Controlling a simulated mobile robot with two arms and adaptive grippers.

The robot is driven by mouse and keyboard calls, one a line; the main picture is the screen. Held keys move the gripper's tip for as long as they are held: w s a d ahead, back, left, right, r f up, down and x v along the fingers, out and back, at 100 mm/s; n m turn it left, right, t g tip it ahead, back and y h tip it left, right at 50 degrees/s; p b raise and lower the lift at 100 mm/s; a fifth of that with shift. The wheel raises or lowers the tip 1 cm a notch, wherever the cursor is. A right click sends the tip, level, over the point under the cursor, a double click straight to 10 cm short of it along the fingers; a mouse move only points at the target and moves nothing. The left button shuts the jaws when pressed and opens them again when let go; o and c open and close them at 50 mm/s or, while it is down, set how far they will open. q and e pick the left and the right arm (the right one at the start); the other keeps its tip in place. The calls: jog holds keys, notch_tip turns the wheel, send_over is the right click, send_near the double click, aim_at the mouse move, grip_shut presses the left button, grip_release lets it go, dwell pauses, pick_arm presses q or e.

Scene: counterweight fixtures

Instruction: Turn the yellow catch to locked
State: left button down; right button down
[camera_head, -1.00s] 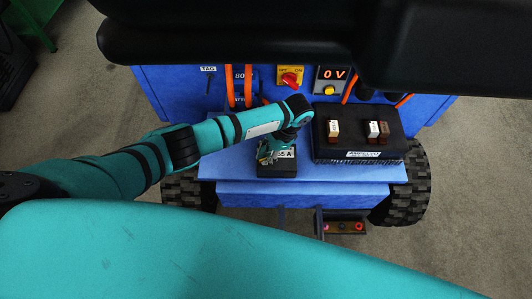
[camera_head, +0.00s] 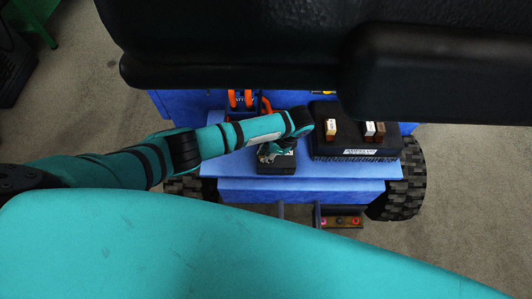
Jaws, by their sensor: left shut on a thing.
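A dark shape across the top of the view hides the upper front of the blue cart (camera_head: 300,195). My left gripper (camera_head: 270,152) points down at a small black block (camera_head: 276,168) on the cart's blue shelf. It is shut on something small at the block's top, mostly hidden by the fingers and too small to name. My right gripper is not in view.
A black panel (camera_head: 357,153) with several upright fuse-like pieces stands right of my gripper. A small box with red lights (camera_head: 341,222) sits below the shelf. Black tyres (camera_head: 405,192) flank the cart.

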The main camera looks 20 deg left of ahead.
pick_arm(q)
jog(key=c, duration=1.4)
grip_release()
jog(key=shift+c, duration=0.2)
jog(key=v, duration=1.2)
